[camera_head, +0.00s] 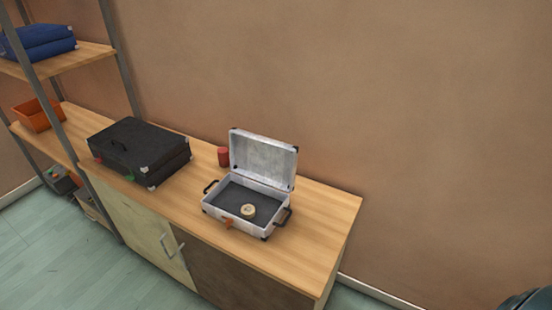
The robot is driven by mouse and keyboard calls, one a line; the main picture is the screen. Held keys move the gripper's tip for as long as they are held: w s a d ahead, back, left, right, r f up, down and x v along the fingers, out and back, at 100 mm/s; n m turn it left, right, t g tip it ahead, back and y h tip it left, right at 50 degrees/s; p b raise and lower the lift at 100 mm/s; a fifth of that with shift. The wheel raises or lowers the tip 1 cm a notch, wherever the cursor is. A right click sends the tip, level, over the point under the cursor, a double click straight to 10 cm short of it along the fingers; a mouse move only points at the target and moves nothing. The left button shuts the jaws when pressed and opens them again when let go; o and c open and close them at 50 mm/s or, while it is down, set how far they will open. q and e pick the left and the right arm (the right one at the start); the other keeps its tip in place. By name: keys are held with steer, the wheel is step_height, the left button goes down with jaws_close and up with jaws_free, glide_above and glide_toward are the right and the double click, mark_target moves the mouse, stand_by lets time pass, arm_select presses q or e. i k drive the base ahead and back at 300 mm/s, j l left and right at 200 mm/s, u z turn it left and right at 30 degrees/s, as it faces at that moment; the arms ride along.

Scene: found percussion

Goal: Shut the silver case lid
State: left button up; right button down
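The silver case (232,222) stands on the wooden cabinet top with its lid (264,160) raised about upright at the back. Its inside is dark grey, and a small round cream-coloured object (248,210) lies in it. Black handles show at its left and right sides, and an orange-brown latch (228,223) is on its front. Neither gripper can be made out. A dark rounded shape at the bottom right corner may be part of me.
A shut black case (138,150) and a red cylinder (223,156) stand left of the silver case on the cabinet top (322,212). A metal-framed shelf at the left holds a blue case (40,41) and an orange bin (38,115). Bare wood lies to the right.

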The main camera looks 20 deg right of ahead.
mark_target(267, 161)
steer(key=l+u, duration=0.15)
steer(key=l, duration=1.15)
